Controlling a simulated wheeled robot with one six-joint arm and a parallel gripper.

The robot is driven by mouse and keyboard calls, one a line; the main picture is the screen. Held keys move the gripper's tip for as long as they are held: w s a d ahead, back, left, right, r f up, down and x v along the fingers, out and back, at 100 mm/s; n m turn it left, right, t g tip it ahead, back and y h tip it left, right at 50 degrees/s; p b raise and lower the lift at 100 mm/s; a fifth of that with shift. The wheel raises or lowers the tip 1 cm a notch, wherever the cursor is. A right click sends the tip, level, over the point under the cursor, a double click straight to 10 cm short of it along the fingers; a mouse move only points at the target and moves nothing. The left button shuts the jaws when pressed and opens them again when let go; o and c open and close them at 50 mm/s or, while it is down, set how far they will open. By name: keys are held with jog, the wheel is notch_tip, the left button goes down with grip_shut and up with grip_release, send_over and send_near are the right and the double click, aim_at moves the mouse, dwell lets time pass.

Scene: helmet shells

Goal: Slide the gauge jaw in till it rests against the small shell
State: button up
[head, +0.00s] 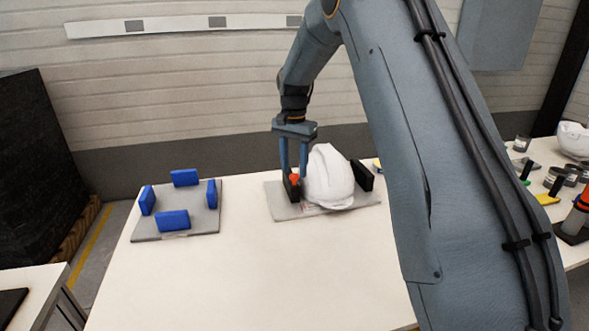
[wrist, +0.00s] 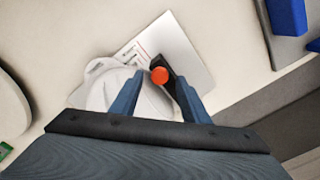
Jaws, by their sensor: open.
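The small shell (head: 328,180) is a white helmet shell sitting on a grey gauge plate (head: 282,211). The gauge jaw (head: 291,190) is a black upright block with an orange knob (head: 296,179), at the shell's left side. A second black upright (head: 362,176) stands at the shell's right. My gripper (head: 294,172) is open, its blue fingers reaching down around the knob. In the wrist view the orange knob (wrist: 159,75) lies between the fingertips, with the shell (wrist: 103,88) beside it, partly hidden by one finger. I cannot tell whether jaw and shell touch.
A grey plate (head: 200,224) with several blue blocks lies at the left of the table (head: 250,275). The table front is clear. My arm hides much of the right side. Another white shell (head: 573,140) and small items stand on the right-hand table.

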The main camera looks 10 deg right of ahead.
jog(key=shift+f, duration=0.9)
grip_shut()
jog(key=shift+d, duration=1.5)
jog(key=shift+c, duration=2.1)
grip_release()
jog(key=o, duration=0.4)
jog(key=shift+d, duration=0.35)
jog(key=r, duration=0.5)
jog(key=r+b, duration=0.1)
jog(key=r, duration=0.2)
jog(key=shift+a, duration=0.25)
